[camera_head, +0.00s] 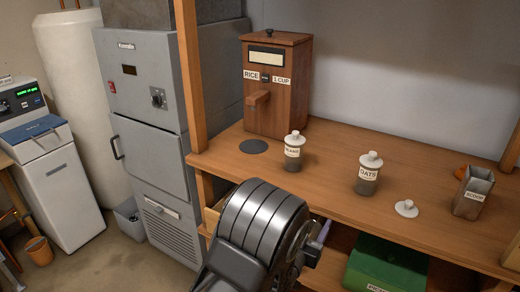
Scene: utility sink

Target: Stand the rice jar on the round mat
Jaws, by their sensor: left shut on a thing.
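The round mat (253,147) is a flat dark disc on the wooden counter, in front of the rice dispenser, and it is bare. My left gripper (314,246) is low in the head view, in front of the counter's edge, largely hidden behind my own thick grey arm link. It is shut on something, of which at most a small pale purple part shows. I cannot tell what it is. No jar with a readable rice label shows. A loose white lid (406,209) with a knob lies on the counter at the right. My right gripper is not in view.
The wooden rice dispenser (277,88) stands behind the mat. A white-lidded jar (293,151) stands just right of the mat, and the oats jar (368,174) farther right. A grey open container (474,193) is at far right. A wooden post (190,75) rises at the counter's left.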

